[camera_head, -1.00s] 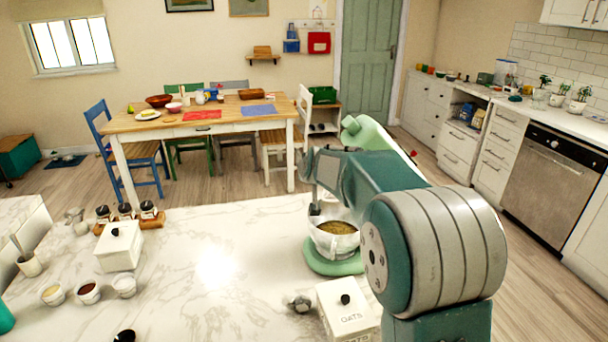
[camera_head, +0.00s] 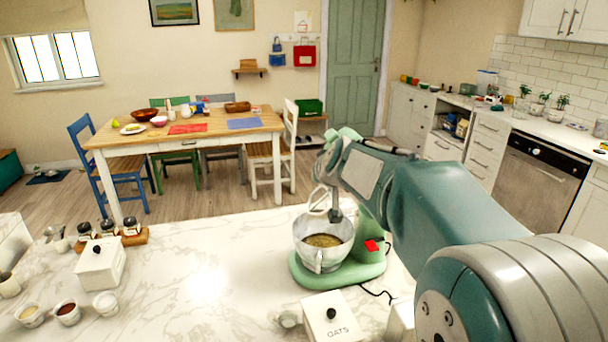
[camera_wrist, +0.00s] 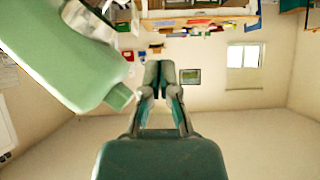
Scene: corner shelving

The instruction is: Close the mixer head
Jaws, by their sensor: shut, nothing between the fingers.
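The pale green stand mixer stands on the marble counter at right of centre in the head view, with its base (camera_head: 340,272) under a metal bowl (camera_head: 318,246) of yellowish contents. Its head (camera_head: 345,133) looks tilted up, mostly hidden behind my arm. A wire whisk (camera_head: 319,200) shows above the bowl. In the wrist view, which is upside down, the green mixer head (camera_wrist: 70,55) fills the left side, close to my gripper. My gripper (camera_wrist: 158,85) is shut and empty, beside the head with a visible gap. In the head view its fingertips are hard to make out.
An OATS canister (camera_head: 332,318) stands in front of the mixer, near a dark cord (camera_head: 376,293). A white canister (camera_head: 101,264), small bowls and jars (camera_head: 108,232) sit at left. The counter's middle (camera_head: 210,270) is clear. A dining table (camera_head: 190,138) stands beyond.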

